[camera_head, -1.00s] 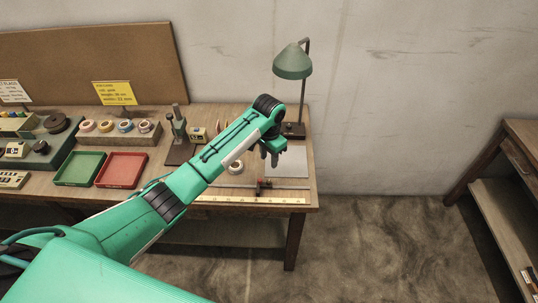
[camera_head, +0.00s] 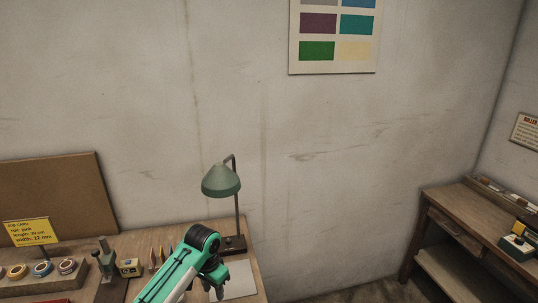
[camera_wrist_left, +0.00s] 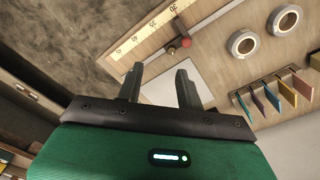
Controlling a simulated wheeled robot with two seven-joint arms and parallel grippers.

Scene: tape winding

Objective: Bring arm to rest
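My left arm comes in from the bottom of the head view, and its gripper (camera_head: 213,285) hangs over the right end of the workbench (camera_head: 150,240), beside a pale sheet (camera_head: 240,279). In the left wrist view the two grey fingers of this gripper (camera_wrist_left: 160,86) stand apart with nothing between them. The gripper is open and empty above the bench. My right gripper is in neither view.
A green lamp (camera_head: 221,181) stands behind the gripper. Tape rolls (camera_head: 42,268) sit in a rack at the left; two rolls (camera_wrist_left: 242,43) and a ruler (camera_wrist_left: 150,28) show in the wrist view. Another table (camera_head: 470,225) stands at the right, with floor between.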

